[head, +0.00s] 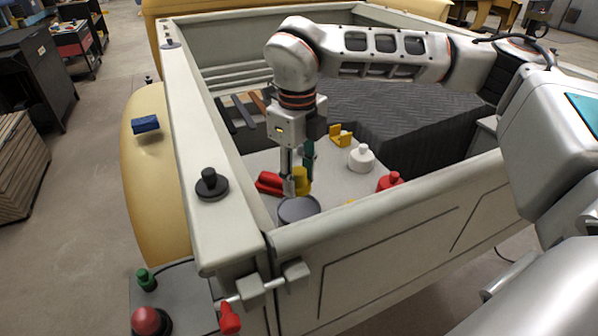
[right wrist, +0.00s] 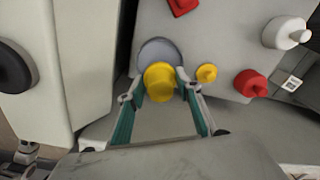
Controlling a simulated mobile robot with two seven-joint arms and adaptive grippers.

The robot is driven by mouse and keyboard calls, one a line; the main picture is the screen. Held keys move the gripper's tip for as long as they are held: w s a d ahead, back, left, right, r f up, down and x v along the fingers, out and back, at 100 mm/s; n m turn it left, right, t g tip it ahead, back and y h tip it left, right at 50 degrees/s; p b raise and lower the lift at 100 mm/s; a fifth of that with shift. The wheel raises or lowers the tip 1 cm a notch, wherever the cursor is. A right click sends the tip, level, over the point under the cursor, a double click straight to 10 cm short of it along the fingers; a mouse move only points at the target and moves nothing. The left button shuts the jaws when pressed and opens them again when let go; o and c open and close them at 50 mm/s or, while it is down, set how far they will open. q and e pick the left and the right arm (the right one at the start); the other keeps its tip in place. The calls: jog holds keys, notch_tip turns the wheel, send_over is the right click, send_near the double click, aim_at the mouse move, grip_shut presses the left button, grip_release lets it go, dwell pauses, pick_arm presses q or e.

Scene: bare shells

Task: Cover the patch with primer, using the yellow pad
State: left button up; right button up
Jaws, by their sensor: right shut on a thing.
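My right gripper (head: 297,182) reaches down into the truck bed and is shut on the yellow pad (head: 303,178). In the right wrist view the yellow pad (right wrist: 160,82) shows as a round yellow piece between the fingertips of the gripper (right wrist: 160,94). A round grey dish (head: 298,209) stands on the bed shelf just below the pad; it also shows behind the pad in the right wrist view (right wrist: 158,52). I cannot tell whether pad and dish touch. I cannot make out a patch for certain. My left gripper is not in view.
A blue block (head: 145,124) lies on the yellow fender (head: 150,185).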

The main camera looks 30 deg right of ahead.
aim_at(299, 212)
jog(key=shift+f+b, duration=0.3)
jog(key=shift+f, duration=0.65)
notch_tip(299, 212, down, 3)
jog(key=shift+r+b, duration=0.15)
jog(key=shift+b, duration=0.7)
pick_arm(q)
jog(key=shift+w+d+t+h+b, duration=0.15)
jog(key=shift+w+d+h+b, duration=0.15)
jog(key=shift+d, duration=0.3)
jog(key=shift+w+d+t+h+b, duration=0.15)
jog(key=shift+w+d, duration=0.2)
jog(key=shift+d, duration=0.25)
pick_arm(e)
jog(key=shift+f, duration=0.75)
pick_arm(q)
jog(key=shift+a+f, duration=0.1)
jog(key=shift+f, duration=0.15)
pick_arm(e)
jog(key=shift+f, duration=0.1)
pick_arm(q)
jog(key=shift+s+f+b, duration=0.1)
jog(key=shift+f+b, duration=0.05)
jog(key=shift+b, duration=0.15)
pick_arm(e)
jog(key=shift+f, duration=0.4)
jog(key=shift+r, duration=0.1)
